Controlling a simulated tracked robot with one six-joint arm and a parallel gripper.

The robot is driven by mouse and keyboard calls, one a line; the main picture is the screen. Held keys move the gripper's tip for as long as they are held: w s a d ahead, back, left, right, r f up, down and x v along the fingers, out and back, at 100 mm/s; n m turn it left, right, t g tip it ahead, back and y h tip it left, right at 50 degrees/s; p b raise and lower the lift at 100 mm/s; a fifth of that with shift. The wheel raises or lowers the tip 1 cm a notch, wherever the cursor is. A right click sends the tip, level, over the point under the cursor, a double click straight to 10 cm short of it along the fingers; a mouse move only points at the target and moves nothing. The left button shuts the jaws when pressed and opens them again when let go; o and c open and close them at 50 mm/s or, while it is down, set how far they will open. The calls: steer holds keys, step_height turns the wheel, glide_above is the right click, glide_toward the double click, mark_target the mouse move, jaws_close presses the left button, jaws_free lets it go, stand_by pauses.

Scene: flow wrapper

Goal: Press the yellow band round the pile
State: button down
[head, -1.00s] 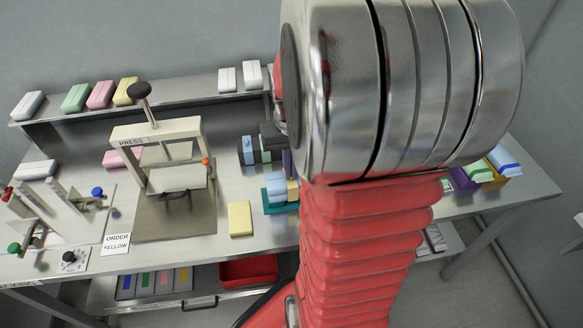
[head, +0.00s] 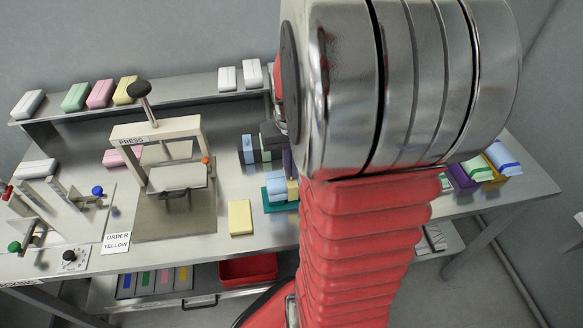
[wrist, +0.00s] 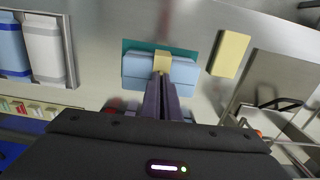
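The pile (head: 275,183) is a light blue block on a teal base (head: 270,207), right of the press. It also shows in the wrist view (wrist: 137,67). The yellow band (wrist: 161,63) lies across the pile's middle and shows as a thin strip in the head view (head: 292,190). My gripper (wrist: 160,76) has its purple fingers close together, with the tips at the band. Whether they touch it I cannot tell. In the head view my arm hides part of the pile and most of the gripper.
A yellow block (head: 240,218) lies on the table left of the pile. The press (head: 157,130) with its black-knobbed lever stands farther left, and an order card reading yellow (head: 116,243) lies near the front edge. Wrapped packs (head: 100,95) line the back shelf.

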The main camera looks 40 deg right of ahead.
steer(key=c, duration=2.5)
jaws_free()
steer(key=o, duration=0.6)
steer(key=shift+c, duration=0.2)
step_height(320, 180, up, 14)
steer(key=shift+f, duration=0.15)
steer(key=shift+s, duration=0.1)
